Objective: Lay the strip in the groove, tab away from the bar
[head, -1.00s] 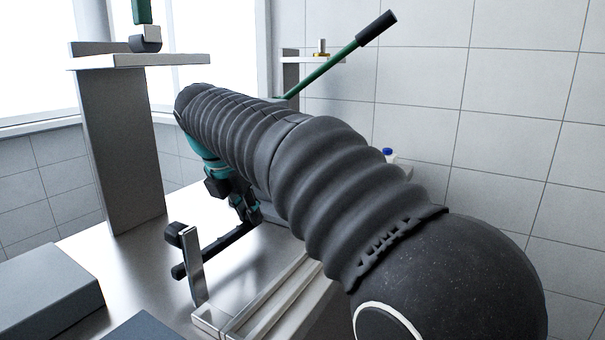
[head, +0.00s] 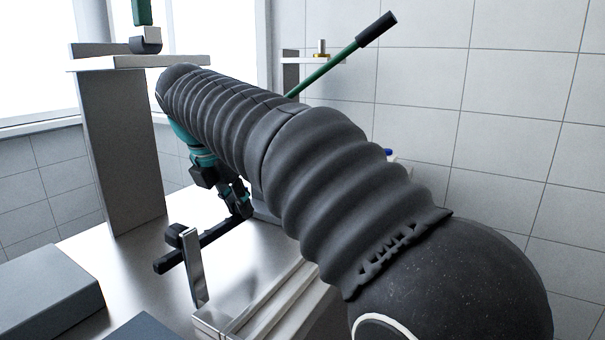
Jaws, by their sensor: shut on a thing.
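My gripper (head: 238,205) is shut on a long dark strip (head: 217,234) near its far right end and holds it above the metal table. The strip slants down to the left; its near end shows left of an upright metal post (head: 194,268), which it crosses. I cannot tell whether it touches the post. No tab can be made out on the strip. A pale base with parallel rails and a groove between them (head: 262,312) lies at the front, right of the post. My arm hides its far part. I cannot tell which piece is the bar.
A dark round knob (head: 174,235) sits at the post's top. A grey column (head: 122,150) with a flat top plate (head: 140,62) stands behind left. Grey blocks (head: 45,290) lie front left. A green lever with a black grip (head: 350,50) rises behind my arm. Some table beside the column is clear.

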